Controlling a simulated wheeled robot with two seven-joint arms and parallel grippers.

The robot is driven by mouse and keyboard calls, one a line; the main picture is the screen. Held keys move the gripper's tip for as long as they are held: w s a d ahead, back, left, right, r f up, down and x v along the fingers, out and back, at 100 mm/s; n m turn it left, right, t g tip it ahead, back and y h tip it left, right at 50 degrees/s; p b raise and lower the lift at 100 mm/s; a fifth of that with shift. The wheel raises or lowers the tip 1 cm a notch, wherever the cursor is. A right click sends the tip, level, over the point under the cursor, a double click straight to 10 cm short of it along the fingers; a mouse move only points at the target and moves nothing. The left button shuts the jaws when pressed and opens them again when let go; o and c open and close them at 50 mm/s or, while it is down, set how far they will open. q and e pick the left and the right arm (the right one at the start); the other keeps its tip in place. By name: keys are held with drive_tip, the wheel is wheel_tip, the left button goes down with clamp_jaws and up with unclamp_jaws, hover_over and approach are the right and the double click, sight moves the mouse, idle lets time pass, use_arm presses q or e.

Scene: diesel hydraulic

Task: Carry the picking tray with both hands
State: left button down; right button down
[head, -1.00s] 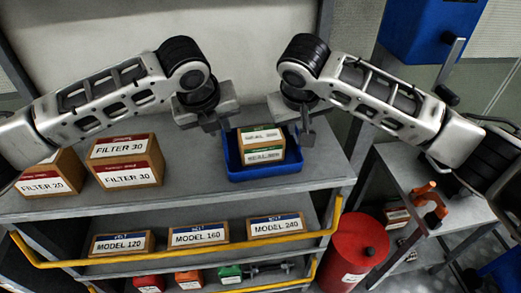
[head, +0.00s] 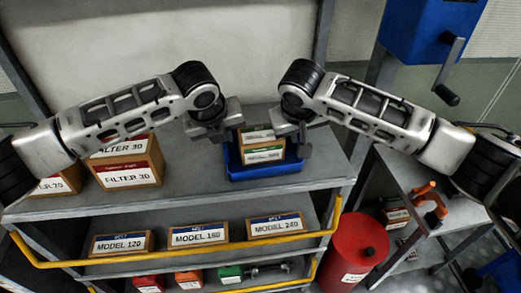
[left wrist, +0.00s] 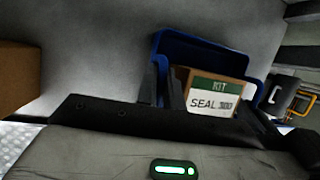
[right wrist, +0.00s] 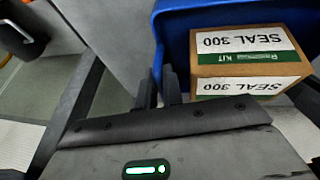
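The blue picking tray (head: 265,175) rests on the grey shelf top and holds a brown box (head: 262,146) labelled SEAL 300. My left gripper (head: 240,146) is at the tray's left side. In the left wrist view its close-set fingers (left wrist: 162,88) stand on either side of the tray's wall (left wrist: 205,48). My right gripper (head: 303,143) is at the tray's right side. In the right wrist view its fingers (right wrist: 159,92) likewise pinch the tray's wall (right wrist: 176,28). The arms partly hide the tray's back in the head view.
FILTER boxes (head: 130,174) stand on the shelf's left. MODEL boxes (head: 197,235) sit on the lower shelf behind a yellow rail (head: 180,254). A blue crank unit (head: 430,40) hangs upper right.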

drive_tip(key=shift+r, duration=0.1)
